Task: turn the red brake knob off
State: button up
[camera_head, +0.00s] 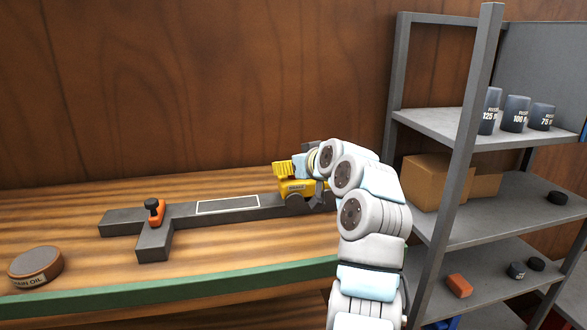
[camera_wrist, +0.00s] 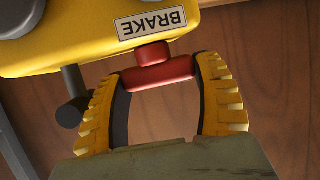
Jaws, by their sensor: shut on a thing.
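The red brake knob (camera_wrist: 158,75) sticks out of a yellow housing below a white BRAKE label in the wrist view. My gripper (camera_wrist: 156,82) is shut on the knob, with one yellow ribbed finger at each end of it. The yellow mower (camera_head: 293,188) stands at the right end of the grey lift (camera_head: 128,221) in the head view. There my arm covers part of the mower, and the knob is hidden.
An orange block with a black knob (camera_head: 155,210) sits on the lift's left part. An oil tin (camera_head: 36,266) stands at the workbench's front left. A grey shelf (camera_head: 447,123) with weights and boxes stands close on the right. The bench's front middle is clear.

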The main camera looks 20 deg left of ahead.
jog(key=shift+f, duration=0.1)
dwell(0.4)
jog(key=o, duration=1.2)
jog(key=shift+d, duration=0.1)
jog(key=shift+s+d+r, duration=0.35)
jog(key=shift+d+r, duration=0.05)
jog(key=shift+d, duration=0.05)
jog(key=v, duration=0.6)
jog(key=shift+s+d, duration=0.2)
jog(key=shift+a, duration=0.1)
